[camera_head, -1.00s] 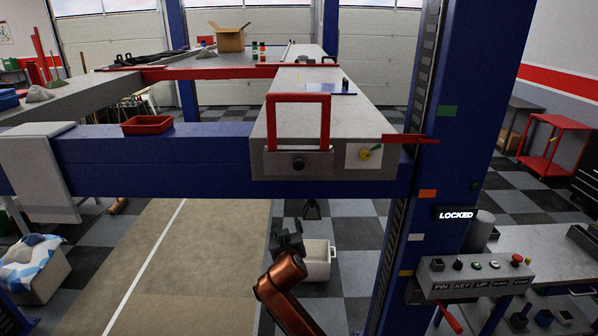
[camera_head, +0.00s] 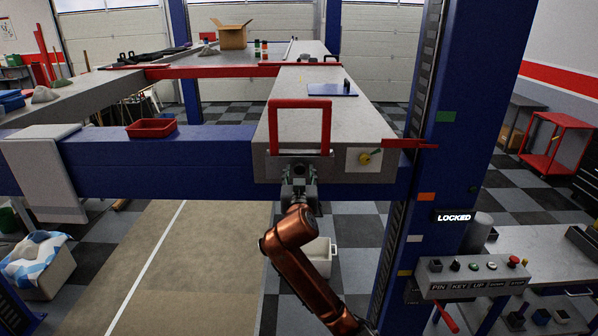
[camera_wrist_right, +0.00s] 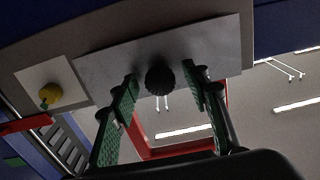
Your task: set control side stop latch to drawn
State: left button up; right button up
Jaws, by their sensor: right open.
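The black round knob (camera_head: 299,168), which I take to be the stop latch, sits on a pale plate on the front end of the right-hand runway (camera_head: 365,120). The upright red stop frame (camera_head: 300,103) stands just above it. My right gripper (camera_head: 299,180) is at the plate, just below and in front of the knob. In the right wrist view the knob (camera_wrist_right: 160,77) shows between the two green-padded fingers of the open gripper (camera_wrist_right: 163,88), with a gap on each side. My left gripper is not in view.
A yellow knob (camera_head: 364,158) on a white plate sits right of the latch. A red arm (camera_head: 410,143) sticks out from the blue post (camera_head: 460,110). A lit LOCKED sign (camera_head: 456,216) and a button box (camera_head: 475,276) are on the post. A blue beam (camera_head: 160,165) runs left.

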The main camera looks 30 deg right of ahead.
jog(key=shift+w+d, duration=0.1)
jog(key=shift+w, duration=0.05)
grip_shut()
dwell(0.5)
